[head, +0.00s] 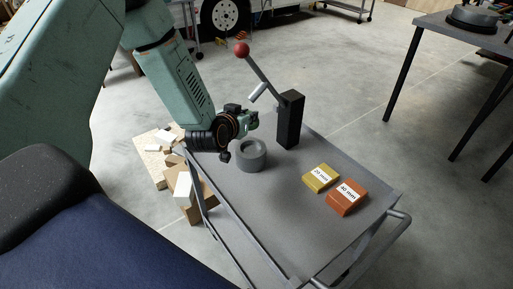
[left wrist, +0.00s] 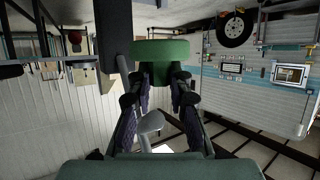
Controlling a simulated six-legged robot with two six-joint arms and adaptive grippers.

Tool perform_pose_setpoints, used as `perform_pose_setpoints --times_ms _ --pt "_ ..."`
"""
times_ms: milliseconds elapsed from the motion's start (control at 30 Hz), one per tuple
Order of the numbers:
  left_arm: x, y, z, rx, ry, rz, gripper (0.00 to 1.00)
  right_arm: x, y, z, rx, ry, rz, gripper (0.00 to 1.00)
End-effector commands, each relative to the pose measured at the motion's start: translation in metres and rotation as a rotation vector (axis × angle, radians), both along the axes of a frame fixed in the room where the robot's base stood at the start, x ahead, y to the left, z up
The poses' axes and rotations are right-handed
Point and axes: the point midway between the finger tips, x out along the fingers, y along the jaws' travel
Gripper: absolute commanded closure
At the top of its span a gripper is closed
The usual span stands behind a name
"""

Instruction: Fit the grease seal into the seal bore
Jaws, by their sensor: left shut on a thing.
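The grease seal (left wrist: 160,49) is a green disc held between the fingertips of my left gripper (left wrist: 160,75) in the left wrist view. In the head view a small green part of it (head: 252,119) shows at the end of my left gripper (head: 243,120). The gripper is shut on it. A grey round housing with a round opening on top, which looks like the seal bore (head: 250,158), stands on the cart just below the gripper. The seal appears above the housing and apart from it. My right gripper is in neither view.
A black post (head: 290,121) with a lever and red ball knob (head: 242,50) stands close behind the housing. Yellow (head: 318,180) and orange (head: 345,200) blocks lie to the right on the grey cart (head: 265,215). The cart's front is clear. A table (head: 460,30) stands further right.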

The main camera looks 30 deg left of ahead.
Motion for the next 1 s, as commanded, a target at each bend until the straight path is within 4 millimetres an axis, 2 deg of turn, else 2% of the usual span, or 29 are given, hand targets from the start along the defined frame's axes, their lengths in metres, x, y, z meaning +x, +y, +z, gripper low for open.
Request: perform_pose_setpoints --times_ms 167,433,667,900,1000 --pt "-0.003 -0.002 -0.009 0.000 0.002 -0.028 1.00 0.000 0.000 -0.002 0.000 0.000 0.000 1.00" --pt "-0.005 -0.003 -0.057 0.000 0.002 -0.030 1.00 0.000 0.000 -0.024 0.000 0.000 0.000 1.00" --pt "-0.004 -0.003 -0.072 0.000 0.000 -0.030 1.00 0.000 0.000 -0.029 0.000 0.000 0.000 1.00" --pt "-0.003 -0.002 -0.103 0.000 0.001 -0.033 1.00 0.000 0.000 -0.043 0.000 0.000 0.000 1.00" --pt "-0.002 -0.002 -0.104 -0.001 -0.001 -0.033 1.00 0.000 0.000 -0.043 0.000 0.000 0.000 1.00"
